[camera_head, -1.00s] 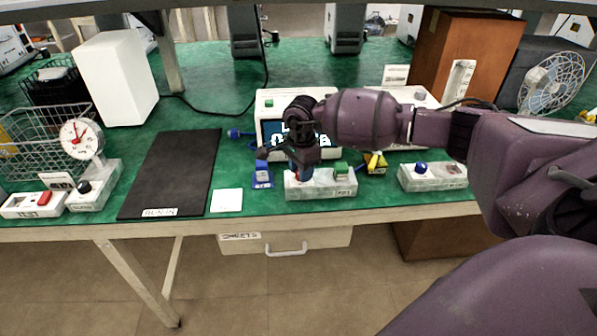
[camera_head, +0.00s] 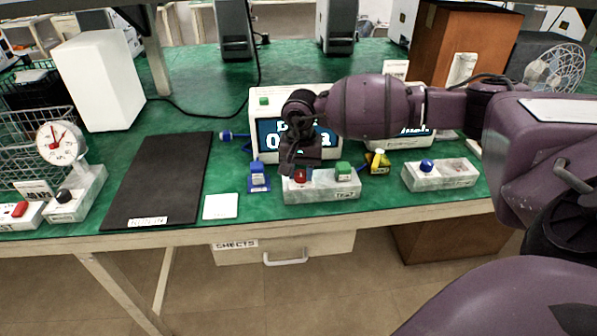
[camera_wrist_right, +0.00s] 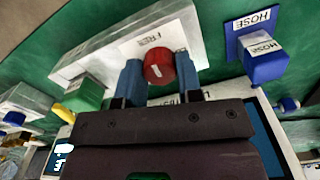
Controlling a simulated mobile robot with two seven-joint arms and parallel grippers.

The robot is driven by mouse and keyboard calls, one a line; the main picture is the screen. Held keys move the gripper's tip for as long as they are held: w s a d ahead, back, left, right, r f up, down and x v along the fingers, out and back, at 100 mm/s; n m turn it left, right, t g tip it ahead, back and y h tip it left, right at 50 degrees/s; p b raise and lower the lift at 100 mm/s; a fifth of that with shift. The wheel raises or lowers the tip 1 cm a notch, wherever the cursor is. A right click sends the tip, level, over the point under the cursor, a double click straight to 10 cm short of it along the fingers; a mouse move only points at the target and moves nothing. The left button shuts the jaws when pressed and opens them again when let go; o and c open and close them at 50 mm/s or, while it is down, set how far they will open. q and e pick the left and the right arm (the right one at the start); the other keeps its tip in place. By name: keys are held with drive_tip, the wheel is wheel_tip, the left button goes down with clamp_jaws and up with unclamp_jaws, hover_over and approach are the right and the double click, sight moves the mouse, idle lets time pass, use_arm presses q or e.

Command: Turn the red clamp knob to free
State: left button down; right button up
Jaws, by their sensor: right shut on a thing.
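The red clamp knob (camera_head: 301,175) sits on the left end of a pale box (camera_head: 322,195) at the table's front. In the right wrist view the knob (camera_wrist_right: 159,66) is between the two blue fingers of my right gripper (camera_wrist_right: 160,75), which is shut on it. A white mark shows on the knob, and a label reading FREE (camera_wrist_right: 149,41) lies just beyond it. In the head view my right gripper (camera_head: 300,168) comes down from above and partly hides the knob. My left gripper is not in view.
A green knob (camera_head: 343,170) is on the same box. A blue HOSE block (camera_head: 258,176) stands to the left and a yellow-topped part (camera_head: 378,161) to the right. A white pump with a screen (camera_head: 265,100) stands behind. Another box with a blue knob (camera_head: 427,166) is farther right.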

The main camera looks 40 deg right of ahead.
sight(301, 172)
drive_tip(key=shift+n, duration=0.4)
drive_tip(key=o, duration=0.9)
drive_tip(key=shift+r, duration=0.1)
wheel_tip(301, 172, up, 11)
drive_tip(key=shift+f+p, duration=0.15)
drive_tip(key=shift+p, duration=0.4)
